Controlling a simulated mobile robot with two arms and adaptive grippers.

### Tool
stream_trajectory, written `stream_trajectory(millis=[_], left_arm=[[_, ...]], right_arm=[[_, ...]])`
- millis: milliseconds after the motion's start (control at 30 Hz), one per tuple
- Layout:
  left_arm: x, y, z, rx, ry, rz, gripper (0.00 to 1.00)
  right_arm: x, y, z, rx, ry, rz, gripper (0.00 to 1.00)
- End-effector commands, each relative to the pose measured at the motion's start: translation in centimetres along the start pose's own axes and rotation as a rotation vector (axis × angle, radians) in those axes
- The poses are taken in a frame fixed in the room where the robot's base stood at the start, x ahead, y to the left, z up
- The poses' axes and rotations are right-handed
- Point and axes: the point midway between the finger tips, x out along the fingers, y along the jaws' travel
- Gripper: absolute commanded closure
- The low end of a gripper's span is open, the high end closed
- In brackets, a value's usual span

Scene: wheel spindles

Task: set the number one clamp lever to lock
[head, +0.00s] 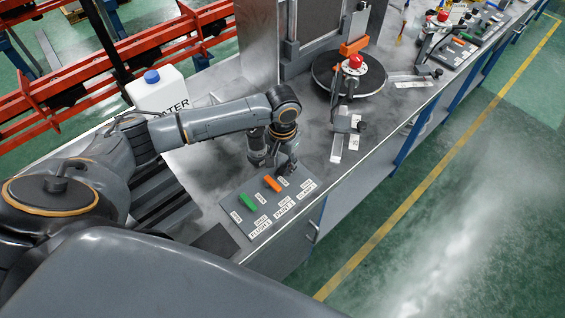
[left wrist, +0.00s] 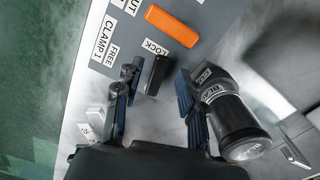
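The switch panel (head: 250,222) carries a green lever (head: 248,201), an orange lever (head: 271,183) and text labels. In the left wrist view, a black lever (left wrist: 156,74) sits by the "CLAMP 1" label (left wrist: 103,39), close to the "LOCK" label (left wrist: 155,47). The "FREE" label (left wrist: 113,50) is farther left. My left gripper (head: 289,169) is low over the panel's far right end, hiding that lever in the head view. In the left wrist view my left gripper (left wrist: 153,92) is open, with a finger on each side of the black lever and visible gaps. My right gripper is not in view.
A dark labelled cylinder (left wrist: 232,124) stands close beside the right-hand finger in the left wrist view. A round turntable (head: 370,80) with a red-topped fixture is farther along the bench. A white water container (head: 157,91) stands behind my left arm.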

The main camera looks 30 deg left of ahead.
Motion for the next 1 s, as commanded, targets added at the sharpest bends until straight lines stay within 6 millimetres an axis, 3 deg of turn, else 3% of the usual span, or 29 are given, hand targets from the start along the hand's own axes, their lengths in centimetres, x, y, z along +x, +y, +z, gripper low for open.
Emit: stream_trajectory(millis=[167,433,633,833,1000], left_arm=[[1.0,0.0,0.0,0.001,0.0,0.0,0.6],[1.2,0.0,0.0,0.001,0.001,0.0,0.6],[1.2,0.0,0.0,0.001,0.001,0.0,1.0],[1.1,-0.1,0.0,0.011,0.001,0.0,1.0],[0.8,-0.5,0.0,0.122,-0.002,0.0,1.0]], right_arm=[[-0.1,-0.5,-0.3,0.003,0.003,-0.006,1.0],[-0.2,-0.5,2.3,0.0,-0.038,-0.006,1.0],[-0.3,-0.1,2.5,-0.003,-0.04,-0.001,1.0],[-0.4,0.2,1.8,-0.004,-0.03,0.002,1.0],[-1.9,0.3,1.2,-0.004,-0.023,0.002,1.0]])
